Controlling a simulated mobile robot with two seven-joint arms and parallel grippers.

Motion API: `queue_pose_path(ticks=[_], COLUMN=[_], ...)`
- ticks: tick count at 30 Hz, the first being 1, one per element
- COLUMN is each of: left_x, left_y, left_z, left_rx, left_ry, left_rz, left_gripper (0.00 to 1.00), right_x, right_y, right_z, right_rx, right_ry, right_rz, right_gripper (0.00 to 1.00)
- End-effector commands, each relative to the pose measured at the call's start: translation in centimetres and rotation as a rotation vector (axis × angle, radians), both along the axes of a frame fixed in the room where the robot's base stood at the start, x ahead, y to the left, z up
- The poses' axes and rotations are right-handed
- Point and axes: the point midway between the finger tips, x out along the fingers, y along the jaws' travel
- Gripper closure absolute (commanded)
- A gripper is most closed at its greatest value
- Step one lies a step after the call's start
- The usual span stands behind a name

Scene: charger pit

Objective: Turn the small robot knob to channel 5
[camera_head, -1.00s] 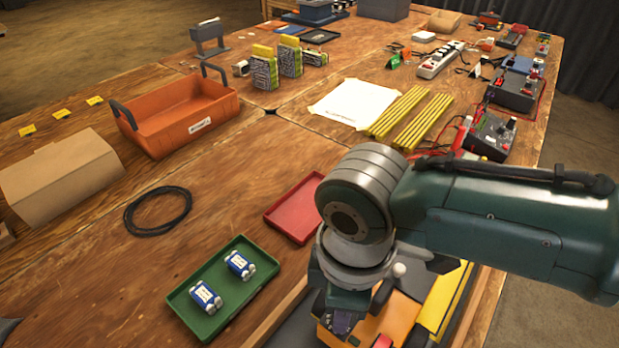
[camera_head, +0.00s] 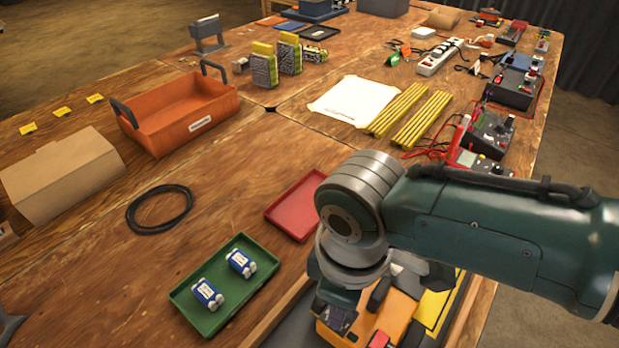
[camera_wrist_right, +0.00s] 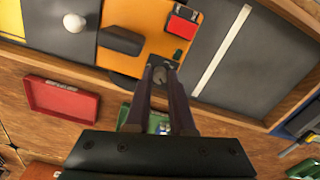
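The small robot (camera_head: 394,308) has an orange body and sits at the front right, partly hidden under my right arm; its orange top also shows in the right wrist view (camera_wrist_right: 140,62). A small grey knob (camera_wrist_right: 160,74) on it lies between the tips of my right gripper (camera_wrist_right: 161,69). The two dark fingers flank the knob closely with little or no gap; I cannot tell whether they press on it. The knob's pointer and channel marks are not readable. In the head view the knob is hidden and my right gripper (camera_head: 340,318) is mostly covered. My left gripper is not clearly seen.
A red tray (camera_head: 296,205) and a green tray (camera_head: 180,297) with two blue-and-white items stand left of my right arm. A raised wooden edge (camera_head: 272,318) borders the small robot's area. The wrist view shows a red block (camera_wrist_right: 183,22) and a dark block (camera_wrist_right: 120,41) near the knob.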

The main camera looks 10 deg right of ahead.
Motion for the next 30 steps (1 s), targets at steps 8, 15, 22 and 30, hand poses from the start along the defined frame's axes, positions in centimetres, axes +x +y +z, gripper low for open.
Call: queue_pose_path(ticks=[8, 15, 22, 30], left_x=[0.0, 0.0, 0.0, 0.0], left_y=[0.0, -0.2, -0.3, -0.3], left_z=[0.0, 0.1, 1.9, 3.4], left_rx=[-0.001, -0.007, -0.011, -0.010], left_ry=[0.000, 0.000, 0.001, 0.001], left_rz=[0.001, 0.005, 0.007, 0.006], left_gripper=[0.50, 0.50, 0.50, 0.50], right_x=[0.0, 0.0, 0.1, 0.0], right_y=[0.0, 0.0, 0.0, 0.0], right_z=[0.0, 0.1, 3.4, 8.4], right_rx=[0.001, 0.001, 0.001, 0.002], right_ry=[-0.001, -0.001, -0.003, -0.003], right_rz=[0.001, 0.001, 0.003, 0.002], right_gripper=[0.48, 0.48, 0.48, 0.48])
